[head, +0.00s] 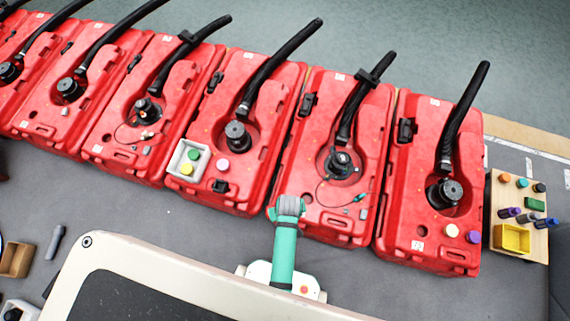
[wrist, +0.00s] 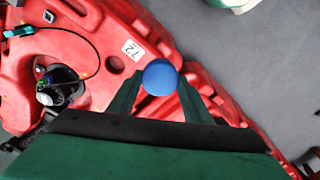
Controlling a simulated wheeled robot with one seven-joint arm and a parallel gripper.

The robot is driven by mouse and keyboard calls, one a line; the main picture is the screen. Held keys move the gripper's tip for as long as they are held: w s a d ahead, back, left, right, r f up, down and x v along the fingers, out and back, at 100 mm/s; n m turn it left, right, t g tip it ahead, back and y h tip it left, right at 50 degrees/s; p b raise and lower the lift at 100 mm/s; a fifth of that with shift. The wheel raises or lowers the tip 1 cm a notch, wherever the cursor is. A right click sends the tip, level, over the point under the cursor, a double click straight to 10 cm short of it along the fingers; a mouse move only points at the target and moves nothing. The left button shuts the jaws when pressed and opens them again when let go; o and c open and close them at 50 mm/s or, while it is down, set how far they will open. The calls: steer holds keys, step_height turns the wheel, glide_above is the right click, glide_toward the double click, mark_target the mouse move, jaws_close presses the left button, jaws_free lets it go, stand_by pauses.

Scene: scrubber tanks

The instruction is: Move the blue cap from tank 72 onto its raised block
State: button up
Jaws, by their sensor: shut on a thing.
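The blue cap (wrist: 160,77) is between my gripper's (wrist: 160,80) green fingertips, which are shut on it. It appears over the red edge of tank 72 (wrist: 100,30), by the white number label (wrist: 133,49). The tank's port (wrist: 60,88) shows uncapped at left, with a cable and teal connector (wrist: 18,31) nearby. A small grey raised block (wrist: 48,16) sits on the tank at upper left, away from the cap. In the head view, this looks like the tank (head: 325,100) second from right, with its block (head: 363,213) near the front. My fingers and the cap are hidden there.
Red tanks with black hoses stand in a row. A black hose rises from the tank's port (head: 350,115). A wooden board (head: 495,160) with coloured caps and a yellow tray stands at right. A grey tray (head: 172,168) sits on a tank further left.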

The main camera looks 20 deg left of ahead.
steer(key=shift+r, duration=0.45)
stand_by(0.6)
steer(key=shift+r, duration=2.45)
steer(key=shift+w, duration=0.1)
